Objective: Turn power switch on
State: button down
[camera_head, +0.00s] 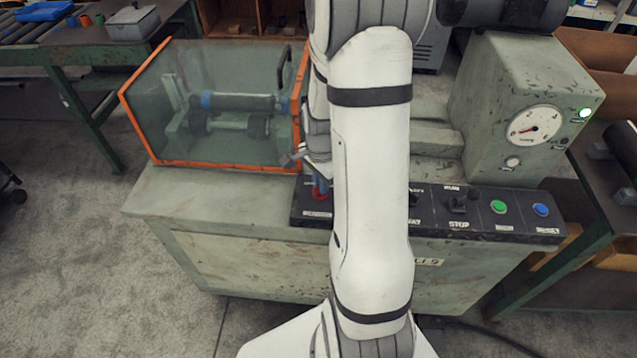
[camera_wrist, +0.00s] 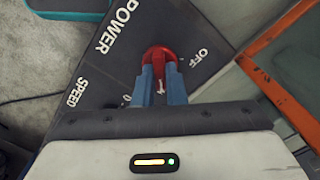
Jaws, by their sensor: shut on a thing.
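The power switch is a red rotary knob (camera_wrist: 160,56) on the dark control panel (camera_wrist: 112,65), beside the white words POWER and OFF in the wrist view. A partly hidden label starting with O shows left of the fingers. My gripper (camera_wrist: 161,80) has its two blue fingers closed around the knob, one on each side. In the head view the red knob (camera_head: 320,194) shows at the left end of the panel (camera_head: 300,213), with my gripper (camera_head: 319,182) right over it. The fingers hide part of the knob, so I cannot tell its exact setting.
A clear guard box with orange edges (camera_head: 135,118) stands close left of and behind my gripper. Green (camera_head: 498,207) and blue (camera_head: 540,210) buttons sit on the panel's right. My arm hides the panel's middle.

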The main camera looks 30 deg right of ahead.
jog(key=shift+a, duration=0.1)
jog(key=c, duration=1.6)
grip_release()
jog(key=shift+w+a, duration=0.1)
jog(key=shift+w, duration=0.05)
jog(key=shift+o, duration=0.6)
jog(key=shift+r, duration=0.35)
notch_tip(320, 180, up, 7)
jog(key=shift+r, duration=0.1)
jog(key=s+a+r+n+t, duration=0.2)
jog(key=s+a+r+n, duration=0.9)
jog(key=n, duration=0.5)
jog(key=shift+s+a+r+t, duration=0.3)
jog(key=shift+s+a+t, duration=0.1)
jog(key=shift+s+a, duration=0.5)
